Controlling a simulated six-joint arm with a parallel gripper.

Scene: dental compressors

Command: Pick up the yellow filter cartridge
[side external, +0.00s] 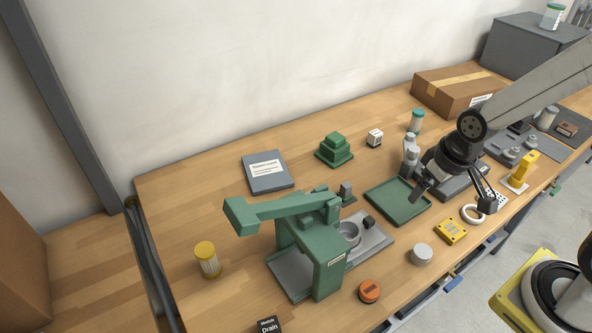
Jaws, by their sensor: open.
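A green press-like machine (328,253) stands between the cartridge and my gripper. The green tray (398,216), a grey booklet (267,171), an orange disc (369,291) and a black Drain sign (268,325) are nearby. Bare wood surrounds the cartridge.

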